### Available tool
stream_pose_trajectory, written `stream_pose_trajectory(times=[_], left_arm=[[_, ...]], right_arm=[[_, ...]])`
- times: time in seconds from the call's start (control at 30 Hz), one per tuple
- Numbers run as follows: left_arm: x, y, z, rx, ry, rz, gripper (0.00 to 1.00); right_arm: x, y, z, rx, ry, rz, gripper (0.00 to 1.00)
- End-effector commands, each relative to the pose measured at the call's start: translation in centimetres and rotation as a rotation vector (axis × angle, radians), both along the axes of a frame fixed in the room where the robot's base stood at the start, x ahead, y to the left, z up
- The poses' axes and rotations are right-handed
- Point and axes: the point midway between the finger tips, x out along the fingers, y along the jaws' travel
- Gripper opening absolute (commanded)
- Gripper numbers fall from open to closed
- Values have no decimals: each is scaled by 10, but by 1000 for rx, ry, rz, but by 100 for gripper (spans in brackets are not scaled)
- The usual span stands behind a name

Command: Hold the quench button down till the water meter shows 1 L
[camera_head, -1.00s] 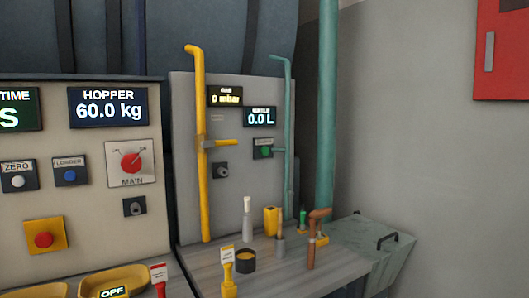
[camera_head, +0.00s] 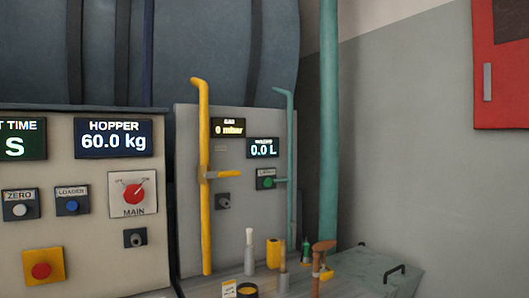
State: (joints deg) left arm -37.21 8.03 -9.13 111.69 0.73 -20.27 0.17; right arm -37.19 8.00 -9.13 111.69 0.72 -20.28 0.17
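The quench button looks to be the small green button (camera_head: 266,183) on the grey panel (camera_head: 190,130), beside the teal pipe; its label is too blurred to read. The water meter (camera_head: 262,148) just above it reads 0.0 L. Neither of my grippers is in the head view, and nothing touches the button.
A yellow gas pipe (camera_head: 205,220) with a lever and a teal pipe (camera_head: 290,210) stand out from the panel. Bottles and a brown-handled tool (camera_head: 319,258) stand on the bench below. The control panel (camera_head: 90,215) is at left. A lidded grey bin (camera_head: 375,268) is at right.

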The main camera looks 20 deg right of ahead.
Motion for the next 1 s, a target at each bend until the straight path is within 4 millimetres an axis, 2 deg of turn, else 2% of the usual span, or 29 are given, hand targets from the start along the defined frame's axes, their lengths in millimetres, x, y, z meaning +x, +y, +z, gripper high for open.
stream_pose_trajectory(times=[0.17,0.2,0.27,0.3,0.33,1.0], left_arm=[[0,0,0,0,0,0,0],[0,0,0,0,0,0,0],[0,0,0,0,0,0,0],[0,0,0,0,0,0,0],[0,0,0,0,0,0,0],[0,0,0,0,0,0,0]], right_arm=[[0,0,0,0,0,0,43],[0,0,0,0,0,0,39],[0,0,0,0,0,0,20],[0,0,0,0,0,0,7],[0,0,0,0,0,0,0],[0,0,0,0,0,0,0]])
